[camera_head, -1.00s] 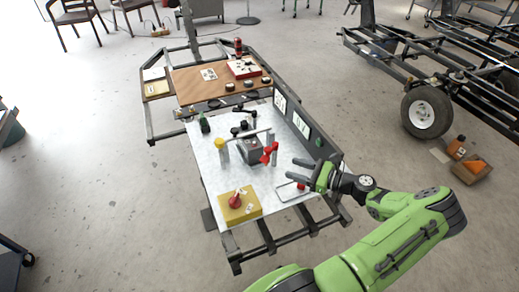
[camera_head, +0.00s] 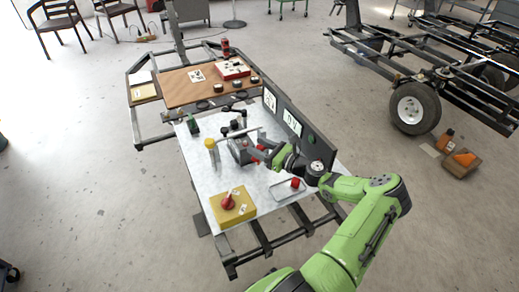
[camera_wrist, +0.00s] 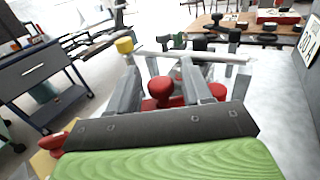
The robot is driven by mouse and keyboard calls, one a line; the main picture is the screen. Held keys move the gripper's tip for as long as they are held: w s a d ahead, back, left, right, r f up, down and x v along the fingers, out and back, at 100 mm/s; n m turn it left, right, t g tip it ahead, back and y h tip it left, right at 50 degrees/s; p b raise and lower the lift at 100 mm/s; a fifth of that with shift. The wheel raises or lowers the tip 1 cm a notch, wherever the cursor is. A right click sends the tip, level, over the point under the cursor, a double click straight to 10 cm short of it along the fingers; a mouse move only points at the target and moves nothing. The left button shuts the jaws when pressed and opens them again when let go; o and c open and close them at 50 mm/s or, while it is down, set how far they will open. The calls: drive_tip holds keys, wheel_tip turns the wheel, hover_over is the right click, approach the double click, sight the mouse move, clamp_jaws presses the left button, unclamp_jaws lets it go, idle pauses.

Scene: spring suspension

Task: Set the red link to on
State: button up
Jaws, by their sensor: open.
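The red link (camera_head: 261,148) stands by a grey block (camera_head: 240,152) near the middle of the pale worktop, partly hidden by my gripper in the head view. In the wrist view it shows as two red rounded ends. One red end (camera_wrist: 160,88) lies between my fingers, and the other (camera_wrist: 217,92) is just right of the right finger. My gripper (camera_wrist: 159,72) is open, its fingers on either side of the first end; I cannot tell whether they touch it. Any on or off marking is not readable.
A yellow-topped post (camera_head: 210,146) and a pale bar stand left of the link. A yellow block with a red knob (camera_head: 228,202) sits at the front left. A dark panel (camera_head: 295,125) borders the right edge. A tray with a red piece (camera_head: 295,183) lies front right.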

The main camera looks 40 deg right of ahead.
drive_tip(key=shift+w, duration=0.1)
clamp_jaws()
drive_tip(key=shift+a+r, duration=0.1)
idle(0.3)
